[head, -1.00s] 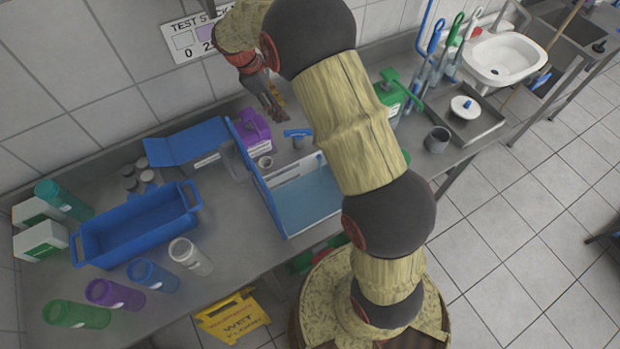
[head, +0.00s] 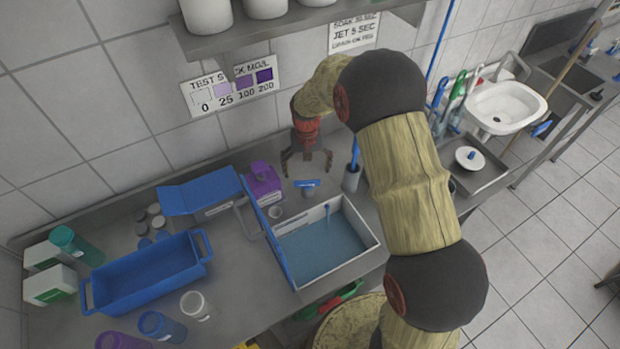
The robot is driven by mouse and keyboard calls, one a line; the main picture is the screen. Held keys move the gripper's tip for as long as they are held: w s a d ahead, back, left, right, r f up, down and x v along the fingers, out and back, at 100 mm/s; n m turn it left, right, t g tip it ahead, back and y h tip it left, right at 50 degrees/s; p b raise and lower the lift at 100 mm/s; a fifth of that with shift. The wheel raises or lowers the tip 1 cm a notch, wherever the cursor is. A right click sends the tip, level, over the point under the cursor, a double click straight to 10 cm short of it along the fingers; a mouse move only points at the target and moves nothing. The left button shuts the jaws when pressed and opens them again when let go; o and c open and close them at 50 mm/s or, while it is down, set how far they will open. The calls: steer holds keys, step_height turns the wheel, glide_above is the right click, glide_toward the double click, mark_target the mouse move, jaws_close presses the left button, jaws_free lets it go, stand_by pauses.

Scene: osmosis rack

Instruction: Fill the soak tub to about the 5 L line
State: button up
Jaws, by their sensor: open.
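The soak tub appears to be the white-walled rectangular tub (head: 370,240) on the steel counter. It holds blue liquid (head: 318,255) with a broad level surface below the rim. I cannot read a 5 L line on it. A blue T-shaped handle (head: 307,183) on a short grey stem stands just behind the tub; it looks like a tap handle. My gripper (head: 307,168) is open and empty, pointing down with its fingers spread above and behind the blue handle. I cannot tell whether it touches the handle.
A blue upright panel (head: 268,230) borders the tub's left side. A purple jug (head: 264,184) stands left of the handle, and a grey holder with a blue-handled brush (head: 352,178) stands right. A blue basket (head: 150,270) is further left. A shelf (head: 290,32) overhangs the back.

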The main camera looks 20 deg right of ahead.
mark_target(307, 181)
step_height(307, 181, down, 6)
steer(key=shift+r, duration=0.1)
steer(key=shift+c, duration=1.2)
